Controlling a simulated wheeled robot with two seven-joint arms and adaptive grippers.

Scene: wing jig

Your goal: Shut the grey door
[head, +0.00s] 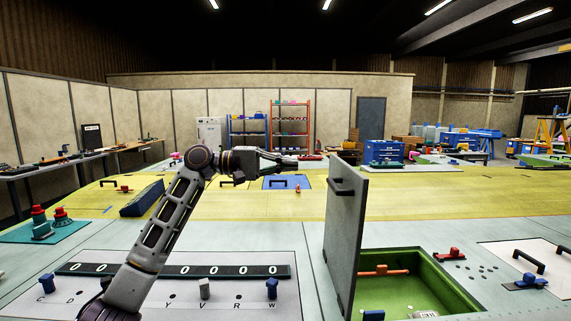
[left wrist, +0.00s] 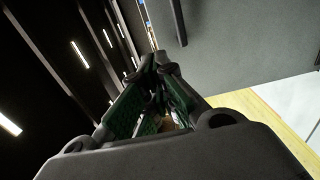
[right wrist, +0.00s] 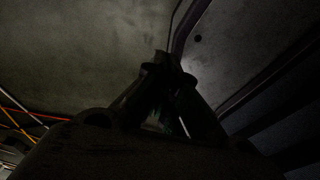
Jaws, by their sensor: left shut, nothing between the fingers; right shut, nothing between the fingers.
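The grey door (head: 344,240) stands open and upright at the left edge of a green-lined compartment (head: 462,296), with a dark handle (head: 342,187) near its top. My left gripper (head: 294,162) is shut and empty, to the left of the door's upper part, apart from it in the head view. In the left wrist view its closed fingertips (left wrist: 157,64) show beside the grey door (left wrist: 250,50) and its handle (left wrist: 178,20). My right gripper (right wrist: 162,62) is shut and empty in the dark right wrist view. It does not show in the head view.
Inside the compartment lies a red-orange handled piece (head: 382,271). A panel with blue and grey knobs (head: 205,289) lies left of the door. A red valve-like part (head: 450,254) and a white plate (head: 530,258) are to the right. The yellow surface (head: 420,205) behind is mostly clear.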

